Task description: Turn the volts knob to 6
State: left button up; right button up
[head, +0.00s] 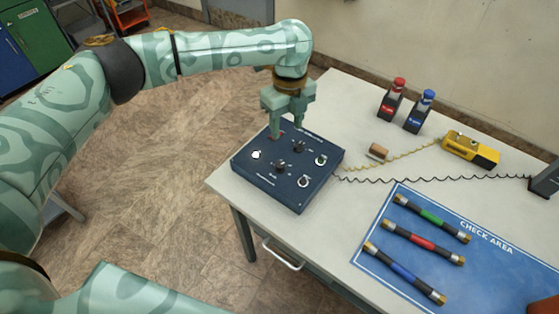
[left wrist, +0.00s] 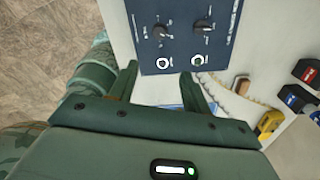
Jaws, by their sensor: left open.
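A dark blue control box (head: 265,181) sits at the table's left end. Its top carries two black knobs, one nearer the front (head: 281,165) and one farther back (head: 299,147), plus several round pale fittings. The labels are too small to read, so I cannot tell which knob is volts. My left gripper (head: 287,128) points down over the back part of the box, its fingers apart and empty. In the left wrist view both knobs (left wrist: 162,31) (left wrist: 203,28) lie beyond the open fingertips (left wrist: 159,70). My right gripper is not in view.
Red (head: 397,88) and blue (head: 426,99) topped holders, a brown cylinder (head: 378,152) and a yellow device (head: 470,148) stand right of the box. Coiled cords cross the table. A blue mat (head: 480,275) holds three banded rods. The table (head: 341,240) is bare around the box's front.

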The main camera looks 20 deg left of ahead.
pick_arm(q)
jog(key=a+r, duration=0.1)
jog(key=b, duration=0.5)
send_near(280, 164)
notch_tip(280, 164, down, 9)
jog(key=shift+s+r, duration=0.15)
jog(key=shift+r, duration=0.05)
jog(key=c, duration=1)
